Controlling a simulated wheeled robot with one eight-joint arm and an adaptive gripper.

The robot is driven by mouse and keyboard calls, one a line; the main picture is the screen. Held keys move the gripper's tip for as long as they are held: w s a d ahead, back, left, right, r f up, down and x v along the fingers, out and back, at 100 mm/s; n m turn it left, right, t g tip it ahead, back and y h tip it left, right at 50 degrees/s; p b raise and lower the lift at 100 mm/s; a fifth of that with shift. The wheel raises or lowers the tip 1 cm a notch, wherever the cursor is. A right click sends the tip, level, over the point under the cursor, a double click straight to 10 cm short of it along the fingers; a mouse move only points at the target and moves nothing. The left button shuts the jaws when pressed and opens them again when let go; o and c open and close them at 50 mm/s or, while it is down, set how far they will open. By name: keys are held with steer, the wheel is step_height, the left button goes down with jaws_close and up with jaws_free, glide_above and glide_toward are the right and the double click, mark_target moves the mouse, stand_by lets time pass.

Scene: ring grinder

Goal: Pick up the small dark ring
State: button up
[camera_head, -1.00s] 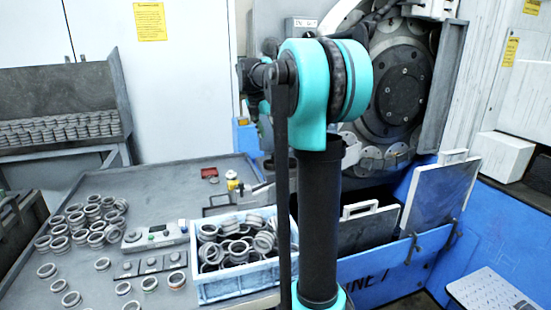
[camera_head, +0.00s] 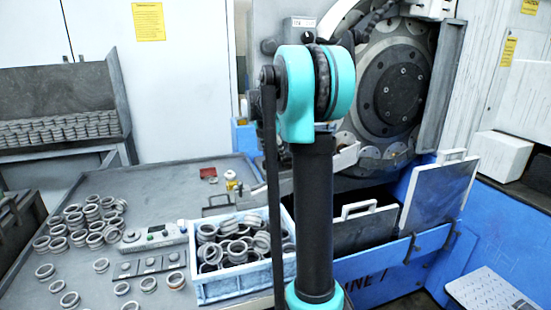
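Several small metal rings lie on the grey table (camera_head: 145,195), clustered at its left (camera_head: 95,222) with others loose nearer the front, such as a ring (camera_head: 45,272). More rings, some darker, are heaped in a light blue crate (camera_head: 238,290); one dark ring (camera_head: 212,253) shows near its left side. I cannot tell which one is the small dark ring of the task. My teal and black arm stands in front of the crate's right part and hides some of its rings. My gripper is not visible; the far part of the arm is hidden behind the elbow.
A grey control box (camera_head: 150,238) and a strip with knobs (camera_head: 150,264) lie left of the crate. A yellow-topped item (camera_head: 231,181) stands behind it. The grinder with its round disc (camera_head: 393,85) and blue base is at right. A rack (camera_head: 60,100) is at left.

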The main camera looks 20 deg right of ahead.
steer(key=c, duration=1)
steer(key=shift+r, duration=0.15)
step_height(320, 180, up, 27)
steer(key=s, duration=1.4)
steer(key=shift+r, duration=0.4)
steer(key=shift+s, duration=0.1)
